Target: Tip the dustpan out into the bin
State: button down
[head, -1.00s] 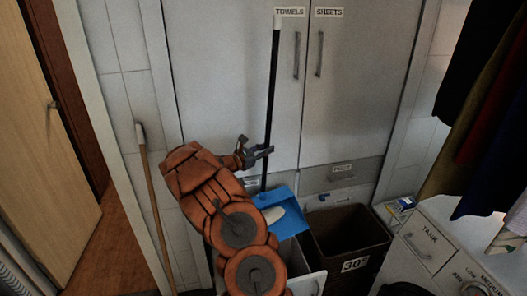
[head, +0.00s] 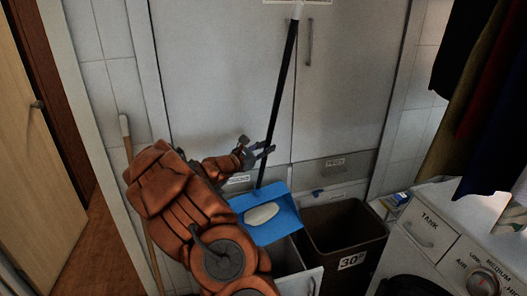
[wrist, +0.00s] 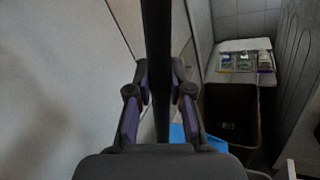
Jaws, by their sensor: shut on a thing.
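The dustpan is a blue pan (head: 272,228) on a long black handle (head: 284,85) with a white top end. A pale oval piece (head: 262,213) lies in the pan. My gripper (head: 268,150) is shut on the handle, low down above the pan. In the wrist view the handle (wrist: 157,50) runs between my fingers (wrist: 158,110), and only a sliver of the blue pan (wrist: 178,135) shows. The dark brown bin (head: 368,243), marked "30", stands open just right of the pan. The bin also shows in the wrist view (wrist: 228,124); its bottom is too dark to make out.
A white open container (head: 302,283) stands below the pan, left of the bin. A white cabinet (head: 220,90) is close behind the handle. A white appliance (head: 455,235) and hanging clothes (head: 485,110) are on the right. A wooden stick (head: 140,200) leans at left.

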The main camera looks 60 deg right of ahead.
jog(key=s+a+f+m+b, duration=0.1)
jog(key=s+a+m+b, duration=0.1)
jog(key=s+a+b, duration=0.2)
jog(key=s+a+f+m+g+b, duration=0.1)
jog(key=s+a+m+b, duration=0.2)
jog(key=s+b, duration=0.6)
jog(key=a+b, duration=0.2)
jog(key=b, duration=0.5)
jog(key=shift+s+a+f, duration=0.2)
jog(key=shift+s+f, duration=0.2)
dwell(0.5)
dwell(0.6)
